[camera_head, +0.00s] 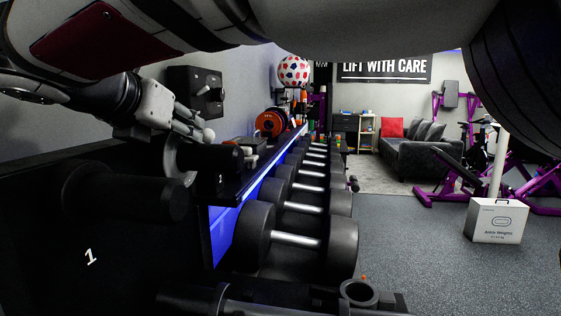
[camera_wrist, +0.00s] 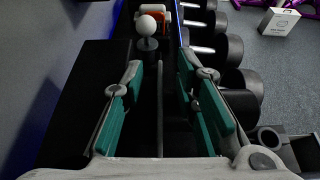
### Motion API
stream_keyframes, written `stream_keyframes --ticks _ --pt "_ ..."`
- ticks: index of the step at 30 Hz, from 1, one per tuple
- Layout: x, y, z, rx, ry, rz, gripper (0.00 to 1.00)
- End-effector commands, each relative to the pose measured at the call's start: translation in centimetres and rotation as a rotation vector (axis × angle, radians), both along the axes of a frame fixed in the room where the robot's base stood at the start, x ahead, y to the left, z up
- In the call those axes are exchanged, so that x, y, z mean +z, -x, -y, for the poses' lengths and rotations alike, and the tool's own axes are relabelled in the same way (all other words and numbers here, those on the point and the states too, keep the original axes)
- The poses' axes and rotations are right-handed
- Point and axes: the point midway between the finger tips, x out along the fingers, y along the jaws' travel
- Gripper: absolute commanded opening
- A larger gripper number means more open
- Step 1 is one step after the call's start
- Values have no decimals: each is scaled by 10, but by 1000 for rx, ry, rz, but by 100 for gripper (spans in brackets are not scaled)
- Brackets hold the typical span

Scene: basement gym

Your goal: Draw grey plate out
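The grey plate (camera_head: 176,160) stands upright by the dark rack at the left, partly hidden by my gripper and a black cylinder. In the wrist view it appears as a thin edge-on strip (camera_wrist: 160,110) between the fingers. My gripper (camera_head: 200,128) is at the plate's upper part. In the wrist view my gripper (camera_wrist: 160,78) is open, its teal-padded fingers on either side of the thin edge, with dark gaps showing on both sides. I cannot see contact with either pad.
A black cylinder (camera_head: 125,192) juts out in front, near a panel marked 1. Several dumbbells (camera_head: 295,240) line the rack to the right. A white ball-topped piece (camera_wrist: 148,27) stands ahead of the fingers. An ankle weights box (camera_head: 495,222) sits on open floor.

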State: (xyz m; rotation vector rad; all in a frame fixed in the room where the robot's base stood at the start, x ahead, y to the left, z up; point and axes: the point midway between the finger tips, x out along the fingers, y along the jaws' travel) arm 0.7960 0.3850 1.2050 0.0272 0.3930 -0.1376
Motion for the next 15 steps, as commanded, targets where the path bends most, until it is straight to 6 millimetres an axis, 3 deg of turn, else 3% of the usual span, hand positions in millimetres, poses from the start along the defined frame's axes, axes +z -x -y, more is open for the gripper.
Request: stream_keyframes --ticks 5,9,15 --pt "1 0 0 0 0 0 28" --pt "1 0 0 0 0 0 0" --pt "1 0 0 0 0 0 0"
